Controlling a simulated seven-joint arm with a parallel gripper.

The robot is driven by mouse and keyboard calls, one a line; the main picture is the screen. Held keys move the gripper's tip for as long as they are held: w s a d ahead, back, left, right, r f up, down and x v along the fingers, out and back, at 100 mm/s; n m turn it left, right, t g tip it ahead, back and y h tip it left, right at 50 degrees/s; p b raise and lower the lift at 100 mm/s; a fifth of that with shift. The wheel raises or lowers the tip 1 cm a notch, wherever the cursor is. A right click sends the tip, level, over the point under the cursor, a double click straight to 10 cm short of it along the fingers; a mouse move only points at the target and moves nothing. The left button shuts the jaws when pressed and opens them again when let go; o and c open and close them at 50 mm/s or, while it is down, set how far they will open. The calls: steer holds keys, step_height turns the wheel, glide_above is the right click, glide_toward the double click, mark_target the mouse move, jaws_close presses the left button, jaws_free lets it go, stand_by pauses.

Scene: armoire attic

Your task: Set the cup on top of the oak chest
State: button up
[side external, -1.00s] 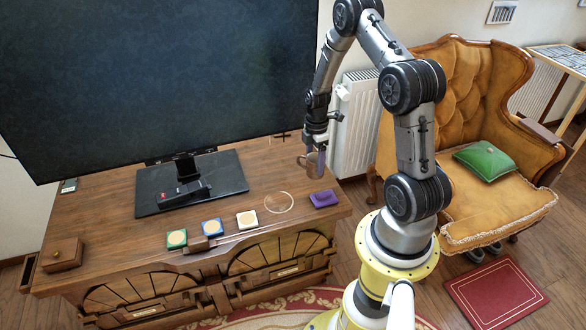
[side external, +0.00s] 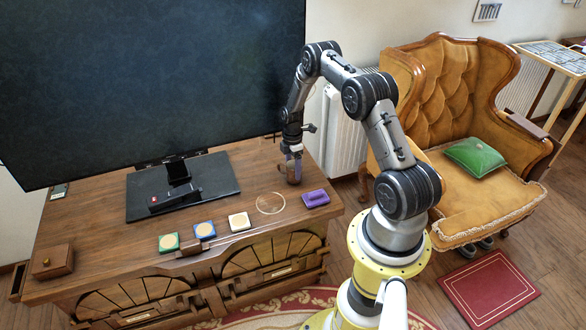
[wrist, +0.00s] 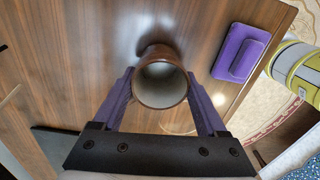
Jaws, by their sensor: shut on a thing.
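The cup (side external: 293,176) is brown with a pale inside and sits between the purple fingers of my gripper (side external: 291,155). In the wrist view the cup (wrist: 160,80) shows its open mouth toward the camera, with a finger on each side. My gripper is shut on it. The cup is upright or nearly so, low over the back right part of the wooden chest (side external: 95,235). A dark shadow lies close beside it on the chest top (wrist: 80,65). I cannot tell whether its base touches the wood.
A pale ring (side external: 270,203) is marked on the chest top, in front of the cup. A purple block (side external: 315,198) lies to its right. Green, blue and white tiles (side external: 204,230) line the front edge. A large screen (side external: 150,80) stands behind, left of my gripper. A small wooden box (side external: 52,261) is far left.

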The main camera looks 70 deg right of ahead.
steer(key=shift+f, duration=0.2)
steer(key=shift+f, duration=0.15)
steer(key=o, duration=1.5)
